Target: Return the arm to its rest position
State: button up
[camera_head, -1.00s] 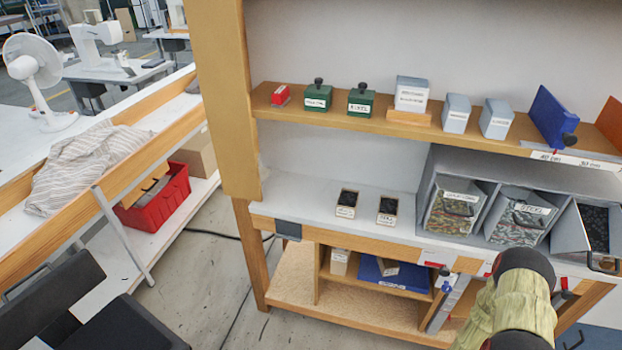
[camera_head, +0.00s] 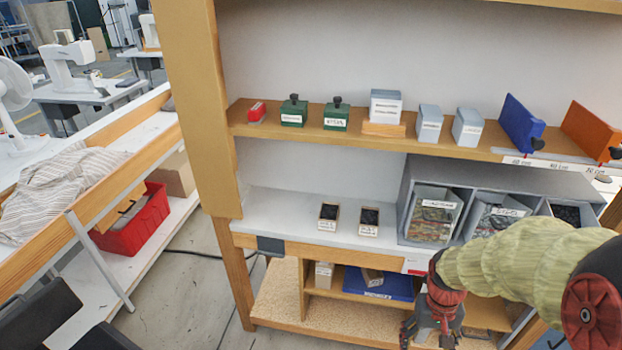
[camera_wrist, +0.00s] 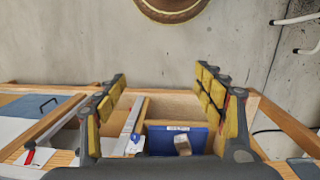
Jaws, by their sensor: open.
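My arm (camera_head: 530,264) in its pale yellow-green sleeve comes in from the right edge of the head view, in front of the workbench. My gripper (camera_head: 432,338) hangs at its end near the bottom edge, by the bench's lower shelf, partly cut off by the frame. In the wrist view my gripper (camera_wrist: 165,105) has its two yellow-padded fingers spread wide apart. Nothing is between the pads; the blue bin and lower shelf show beyond them.
The bench top (camera_head: 290,212) holds two small open boxes (camera_head: 328,217) and grey bins (camera_head: 432,216). The upper shelf (camera_head: 360,126) carries green, grey, blue and orange items. A blue bin (camera_head: 391,284) sits below. Open floor (camera_head: 190,290) lies to the left, beside a red crate (camera_head: 136,219).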

jog(key=s+a+r+n+t, duration=0.1)
jog(key=a+r+t, duration=0.1)
jog(key=a+r, duration=0.2)
jog(key=s+a+r+t, duration=0.2)
jog(key=a+r, duration=0.1)
jog(key=r, duration=0.8)
jog(key=s+a+r+n+t, duration=0.1)
jog(key=s+a+r+t, duration=0.1)
jog(key=a+r, duration=0.2)
notch_tip(320, 180, up, 3)
jog(key=shift+a+r+n+t, duration=0.2)
jog(key=shift+a+n+t, duration=0.1)
jog(key=shift+t, duration=0.1)
jog(key=shift+c, duration=0.4)
